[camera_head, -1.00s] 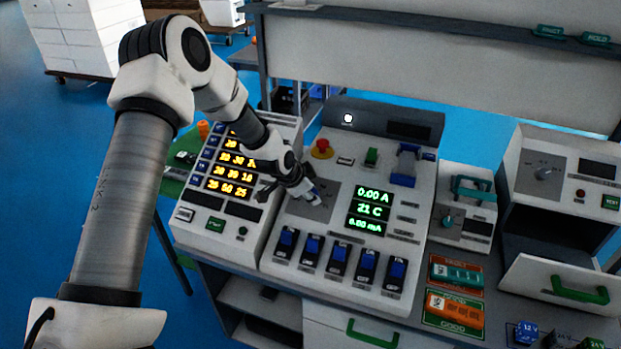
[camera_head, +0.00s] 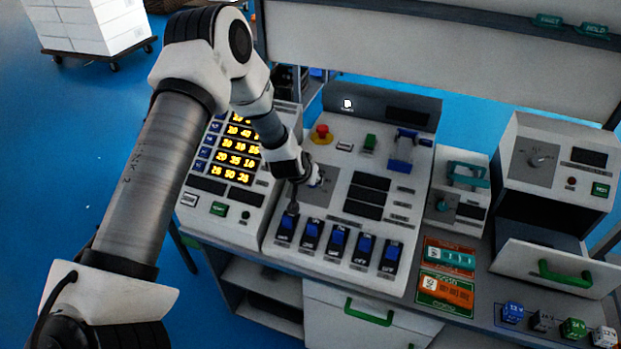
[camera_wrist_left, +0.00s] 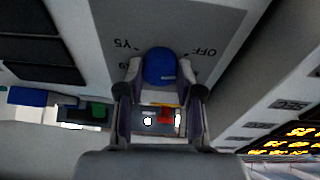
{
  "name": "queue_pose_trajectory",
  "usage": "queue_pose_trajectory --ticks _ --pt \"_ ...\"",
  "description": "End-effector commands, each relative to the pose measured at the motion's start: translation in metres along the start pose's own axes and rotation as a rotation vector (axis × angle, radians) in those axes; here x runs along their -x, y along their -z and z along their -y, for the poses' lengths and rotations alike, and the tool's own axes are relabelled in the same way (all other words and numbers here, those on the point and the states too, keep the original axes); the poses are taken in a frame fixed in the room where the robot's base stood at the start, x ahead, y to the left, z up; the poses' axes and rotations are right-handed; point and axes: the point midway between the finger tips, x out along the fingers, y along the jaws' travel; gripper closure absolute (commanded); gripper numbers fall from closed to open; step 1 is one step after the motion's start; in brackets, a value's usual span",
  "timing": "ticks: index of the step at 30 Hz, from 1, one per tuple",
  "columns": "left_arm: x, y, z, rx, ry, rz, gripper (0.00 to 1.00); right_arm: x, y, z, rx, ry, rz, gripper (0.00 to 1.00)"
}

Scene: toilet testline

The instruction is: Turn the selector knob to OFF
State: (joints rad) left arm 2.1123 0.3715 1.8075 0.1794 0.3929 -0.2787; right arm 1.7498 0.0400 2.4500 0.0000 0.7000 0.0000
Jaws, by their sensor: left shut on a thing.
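The selector knob (camera_wrist_left: 160,65) is blue and sits on a grey plate (camera_wrist_left: 212,22) with printed labels. One label beside it reads OFF (camera_wrist_left: 203,52), and Y5 (camera_wrist_left: 127,44) is on the other side, both upside down in the left wrist view. My left gripper (camera_wrist_left: 160,78) is shut on the knob, one finger on each side. In the head view my left gripper (camera_head: 316,180) is at the plate on the middle console (camera_head: 395,285) and mostly hides the knob. I cannot tell which label the knob points to. My right gripper is not in view.
Several blue rocker switches (camera_head: 338,242) line the console front below the gripper. A red button (camera_head: 321,132) and a green switch (camera_head: 369,143) stand behind it. The three console displays (camera_head: 365,197) are dark. The left unit (camera_head: 238,160) shows lit orange digits.

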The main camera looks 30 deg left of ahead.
Motion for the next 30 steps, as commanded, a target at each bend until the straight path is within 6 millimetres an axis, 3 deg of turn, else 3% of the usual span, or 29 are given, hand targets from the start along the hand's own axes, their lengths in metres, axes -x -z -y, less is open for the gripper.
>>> queue_pose_trajectory --ticks 12,27,28,30 --pt "-0.0012 -0.0055 -0.0006 0.187 0.043 0.004 0.99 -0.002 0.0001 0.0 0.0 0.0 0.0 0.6" --pt "-0.0012 -0.0055 -0.0006 0.21 0.048 0.003 0.99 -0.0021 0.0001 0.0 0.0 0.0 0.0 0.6" --pt "-0.0012 -0.0055 -0.0006 0.21 0.048 0.003 0.61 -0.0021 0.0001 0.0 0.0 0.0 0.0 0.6" --pt "-0.0011 -0.0052 -0.0006 0.209 0.048 0.002 0.39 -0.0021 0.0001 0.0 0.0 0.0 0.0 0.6"
